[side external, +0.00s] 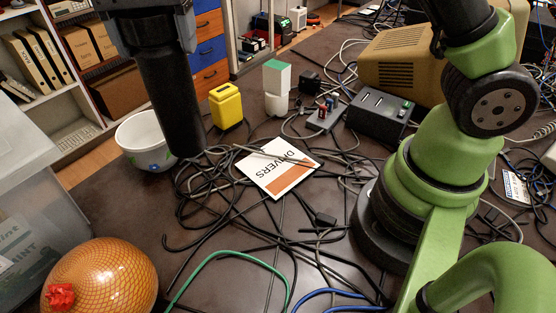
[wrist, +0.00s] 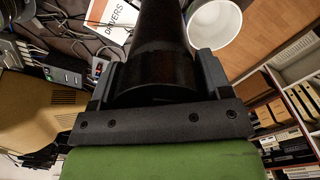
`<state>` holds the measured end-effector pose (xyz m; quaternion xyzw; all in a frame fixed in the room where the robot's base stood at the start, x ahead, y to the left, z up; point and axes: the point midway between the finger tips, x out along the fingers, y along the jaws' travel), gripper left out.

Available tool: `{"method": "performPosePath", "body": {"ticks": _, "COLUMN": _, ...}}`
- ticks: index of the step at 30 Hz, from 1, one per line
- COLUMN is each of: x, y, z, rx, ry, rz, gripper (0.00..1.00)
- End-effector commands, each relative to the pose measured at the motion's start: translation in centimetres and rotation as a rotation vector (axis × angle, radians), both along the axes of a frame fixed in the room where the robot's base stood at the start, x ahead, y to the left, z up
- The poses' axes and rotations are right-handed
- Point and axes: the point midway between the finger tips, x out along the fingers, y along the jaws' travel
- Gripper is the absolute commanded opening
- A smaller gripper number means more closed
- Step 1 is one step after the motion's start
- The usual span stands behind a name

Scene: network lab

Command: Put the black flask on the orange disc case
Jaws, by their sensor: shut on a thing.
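The black flask (side external: 172,100) is a tall dark cylinder, held roughly upright with a slight tilt in the side external view. My gripper (side external: 150,25) is shut on its upper part. In the wrist view the flask (wrist: 160,45) runs between both jaws of my gripper (wrist: 158,75). The disc case (side external: 277,168) is a flat white square marked "DRIVERS" with an orange band, lying among cables right of the flask. A cable crosses its top. It also shows in the wrist view (wrist: 112,18), partly cut off. The flask's exact height above the table is unclear.
A white bowl (side external: 138,132) stands close behind the flask, partly hidden by it. Black cables (side external: 215,205) cover the middle; an orange ball (side external: 105,275) sits front left.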

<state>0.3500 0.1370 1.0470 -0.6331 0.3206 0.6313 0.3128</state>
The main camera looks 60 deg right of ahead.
Motion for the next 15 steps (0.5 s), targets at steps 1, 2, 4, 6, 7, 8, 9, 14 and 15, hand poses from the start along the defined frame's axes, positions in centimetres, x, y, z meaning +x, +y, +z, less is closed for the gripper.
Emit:
{"method": "performPosePath", "body": {"ticks": 1, "x": -0.4, "y": -1.6, "z": 0.4, "rx": 0.000, "ry": -0.002, "rz": -0.025, "gripper": 0.06}}
{"method": "performPosePath", "body": {"ticks": 2, "x": -0.7, "y": -2.5, "z": 0.5, "rx": 0.000, "ry": -0.001, "rz": -0.039, "gripper": 0.06}}
{"method": "performPosePath", "body": {"ticks": 4, "x": -1.4, "y": -4.6, "z": 0.6, "rx": 0.000, "ry": -0.002, "rz": -0.069, "gripper": 0.06}}
{"method": "performPosePath", "body": {"ticks": 6, "x": -2.5, "y": -6.7, "z": 0.8, "rx": 0.000, "ry": -0.002, "rz": -0.103, "gripper": 0.06}}
{"method": "performPosePath", "body": {"ticks": 7, "x": -3.0, "y": -7.5, "z": 0.8, "rx": 0.000, "ry": -0.002, "rz": -0.118, "gripper": 0.06}}
{"method": "performPosePath", "body": {"ticks": 8, "x": -3.5, "y": -8.2, "z": 0.8, "rx": 0.002, "ry": -0.002, "rz": -0.131, "gripper": 0.06}}
{"method": "performPosePath", "body": {"ticks": 9, "x": -4.2, "y": -9.2, "z": 0.7, "rx": 0.002, "ry": -0.003, "rz": -0.148, "gripper": 0.06}}
{"method": "performPosePath", "body": {"ticks": 14, "x": -6.7, "y": -11.9, "z": 0.4, "rx": 0.006, "ry": -0.004, "rz": -0.205, "gripper": 0.06}}
{"method": "performPosePath", "body": {"ticks": 15, "x": -7.2, "y": -12.4, "z": 0.3, "rx": 0.006, "ry": -0.003, "rz": -0.216, "gripper": 0.06}}
